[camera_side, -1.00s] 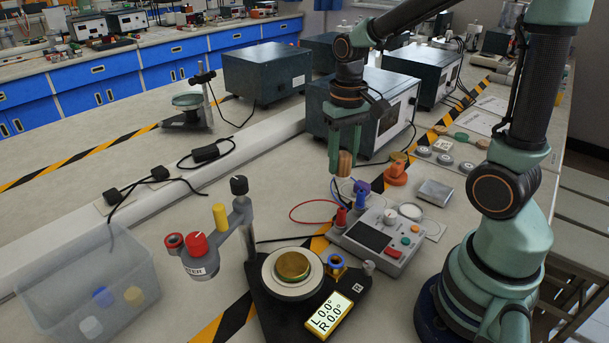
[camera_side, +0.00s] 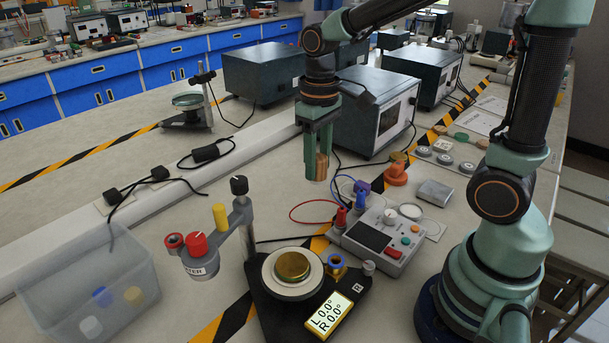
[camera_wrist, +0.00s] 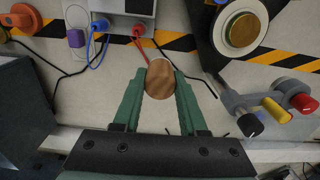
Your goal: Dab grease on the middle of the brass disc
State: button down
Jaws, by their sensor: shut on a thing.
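The brass disc (camera_side: 292,266) lies on a round white plate (camera_side: 271,283) on a black stand, low in the middle of the side view. It also shows at the top right of the wrist view (camera_wrist: 243,30). My gripper (camera_side: 317,174) is shut on a brown, wood-like cylinder (camera_wrist: 160,79), held upright in the air. I cannot see grease on the disc or on the cylinder.
A grey arm with red and yellow knobs (camera_side: 198,245) stands left of the disc. A meter box with cables (camera_side: 368,237) stands right of it. A clear bin (camera_side: 85,285) is at the left. Dark equipment boxes (camera_side: 372,112) stand behind my gripper.

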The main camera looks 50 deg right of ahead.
jog(key=s+a+r+n, duration=0.1)
jog(key=s+a+n, duration=0.25)
jog(key=a, duration=0.55)
jog(key=s+a+n, duration=0.3)
jog(key=a+n, duration=0.2)
jog(key=a, duration=0.4)
jog(key=shift+w+d+f, duration=0.1)
jog(key=shift+d+f, duration=0.05)
jog(key=shift+f, duration=1.25)
jog(key=shift+d+f, duration=0.15)
jog(key=shift+f, duration=1.25)
jog(key=shift+d+f, duration=0.15)
jog(key=shift+f, duration=0.8)
jog(key=shift+d, duration=3)
jog(key=shift+a, duration=3.25)
jog(key=shift+w+d, duration=0.2)
jog(key=shift+w, duration=0.1)
jog(key=shift+d, duration=3.05)
jog(key=shift+a, duration=3.2)
notch_tip(320, 180, up, 8)
jog(key=shift+r, duration=0.15)
